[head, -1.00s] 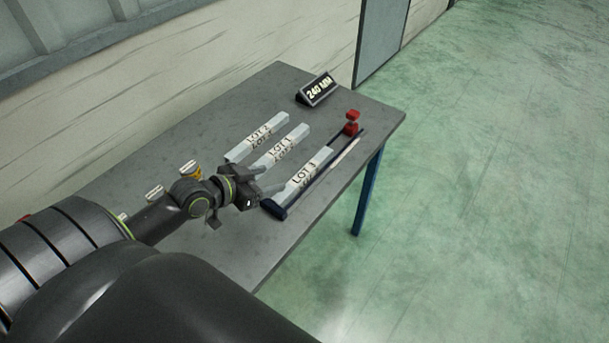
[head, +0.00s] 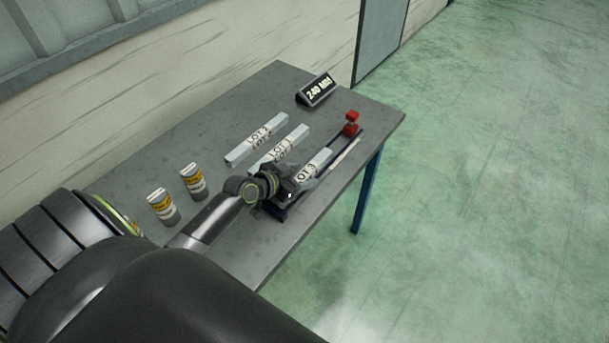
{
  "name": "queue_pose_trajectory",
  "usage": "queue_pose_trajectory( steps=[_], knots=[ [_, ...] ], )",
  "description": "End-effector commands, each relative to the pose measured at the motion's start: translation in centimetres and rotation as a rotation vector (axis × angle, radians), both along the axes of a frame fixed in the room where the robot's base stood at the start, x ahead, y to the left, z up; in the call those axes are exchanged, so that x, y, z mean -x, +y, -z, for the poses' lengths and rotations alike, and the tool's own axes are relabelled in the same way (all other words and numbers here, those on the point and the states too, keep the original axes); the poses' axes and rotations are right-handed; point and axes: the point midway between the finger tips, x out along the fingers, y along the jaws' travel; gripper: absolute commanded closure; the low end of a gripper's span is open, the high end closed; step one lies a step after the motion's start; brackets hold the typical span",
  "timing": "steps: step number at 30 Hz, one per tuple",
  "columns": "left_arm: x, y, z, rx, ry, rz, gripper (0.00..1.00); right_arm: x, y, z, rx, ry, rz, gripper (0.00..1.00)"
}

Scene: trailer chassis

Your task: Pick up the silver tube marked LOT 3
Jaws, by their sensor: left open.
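The silver tube marked LOT 3 (head: 321,162) lies on the table at the near right, along a dark rail. Its far end and part of its label show; my gripper hides its near part. My left gripper (head: 300,183) is open at the near half of this tube. I cannot tell whether its fingers are around the tube or just above it. A second silver tube marked LOT 1 (head: 292,137) lies parallel to the left. A third silver tube (head: 256,139), its label hard to read, lies farther left. My right gripper is not in view.
The dark rail (head: 346,148) has a red block (head: 351,124) at its far end. A 240 MM sign (head: 317,90) stands at the back of the grey table (head: 220,120).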

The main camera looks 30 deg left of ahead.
Motion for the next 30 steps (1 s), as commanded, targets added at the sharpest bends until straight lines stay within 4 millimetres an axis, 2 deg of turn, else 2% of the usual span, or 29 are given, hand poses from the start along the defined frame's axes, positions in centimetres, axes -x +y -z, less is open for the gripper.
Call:
queue_pose_trajectory(
  steps=[9,22,30],
  knots=[
    [-0.29,-0.10,0.18,0.000,0.000,0.000,0.44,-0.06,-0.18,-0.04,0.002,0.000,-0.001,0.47],
    [-0.26,-0.07,0.20,0.000,0.001,0.000,1.00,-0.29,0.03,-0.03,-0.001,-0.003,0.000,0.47],
    [-0.30,-0.07,-0.16,-0.002,-0.002,0.001,1.00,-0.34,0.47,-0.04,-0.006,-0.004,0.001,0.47]
  ],
)
